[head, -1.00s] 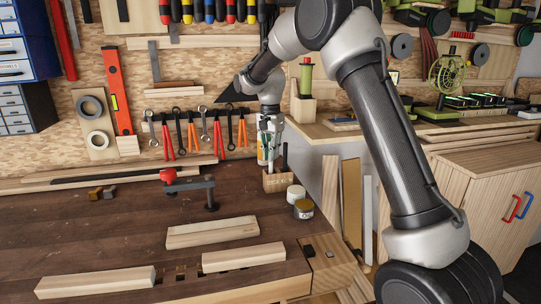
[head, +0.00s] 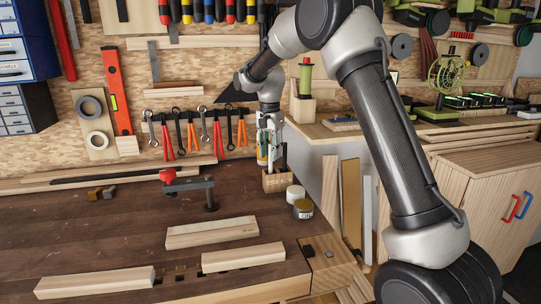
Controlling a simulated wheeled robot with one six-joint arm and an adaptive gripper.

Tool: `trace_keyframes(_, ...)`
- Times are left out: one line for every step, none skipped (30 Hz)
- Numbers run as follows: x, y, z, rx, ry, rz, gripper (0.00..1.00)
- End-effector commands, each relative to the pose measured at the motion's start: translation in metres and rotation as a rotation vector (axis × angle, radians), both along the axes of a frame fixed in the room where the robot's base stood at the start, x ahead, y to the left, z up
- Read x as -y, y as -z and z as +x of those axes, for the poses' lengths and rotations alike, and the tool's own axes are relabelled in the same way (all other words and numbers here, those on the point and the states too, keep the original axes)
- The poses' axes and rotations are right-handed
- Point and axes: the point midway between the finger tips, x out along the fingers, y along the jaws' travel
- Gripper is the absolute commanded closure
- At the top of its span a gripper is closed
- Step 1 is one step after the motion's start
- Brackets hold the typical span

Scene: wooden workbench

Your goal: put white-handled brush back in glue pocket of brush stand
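The brush stand (head: 275,183) is a small wooden block at the back right of the bench, in the head view. My gripper (head: 269,158) points down just above it, at its left part. A pale, slim upright piece shows at the fingers and may be the white-handled brush, but it is too small to make out. I cannot tell whether the fingers are shut on it. A dark handle stands upright at the right of the stand. The stand's pockets, including the glue pocket, are too small or hidden to tell apart.
A white jar (head: 296,192) and an amber jar with a pale lid (head: 303,208) stand right of the stand. A red-handled clamp (head: 190,187) stands to the left. Wooden boards (head: 212,232) lie in front. Wrenches and pliers hang on the wall behind.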

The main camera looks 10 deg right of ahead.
Motion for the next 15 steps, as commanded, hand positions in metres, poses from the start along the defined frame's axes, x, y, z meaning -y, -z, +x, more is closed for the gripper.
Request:
trace_keyframes(0.0, -0.011, 0.001, 0.006, 0.0, 0.001, 0.69)
trace_keyframes(0.0, -0.018, 0.001, 0.006, 0.0, 0.001, 0.69)
trace_keyframes(-0.001, -0.027, 0.001, 0.006, 0.0, 0.002, 0.69)
trace_keyframes(-0.001, -0.034, 0.001, 0.006, 0.0, 0.002, 0.69)
trace_keyframes(-0.001, -0.041, 0.001, 0.006, 0.0, 0.002, 0.69)
trace_keyframes(-0.001, -0.05, 0.001, 0.006, 0.0, 0.002, 0.69)
trace_keyframes(-0.001, -0.057, 0.001, 0.006, 0.0, 0.001, 0.69)
trace_keyframes(-0.001, -0.064, 0.001, 0.006, 0.0, 0.001, 0.69)
trace_keyframes(-0.001, -0.072, 0.001, 0.006, 0.0, 0.001, 0.69)
trace_keyframes(-0.001, -0.078, 0.001, 0.006, 0.0, 0.001, 0.69)
trace_keyframes(-0.001, -0.083, 0.001, 0.004, 0.0, 0.001, 0.69)
trace_keyframes(-0.001, -0.089, 0.001, 0.004, 0.0, 0.001, 0.69)
trace_keyframes(-0.001, -0.093, 0.001, 0.004, 0.0, 0.0, 0.69)
trace_keyframes(-0.001, -0.096, 0.001, 0.002, 0.0, 0.001, 0.69)
trace_keyframes(-0.001, -0.1, 0.001, 0.004, 0.0, 0.0, 0.69)
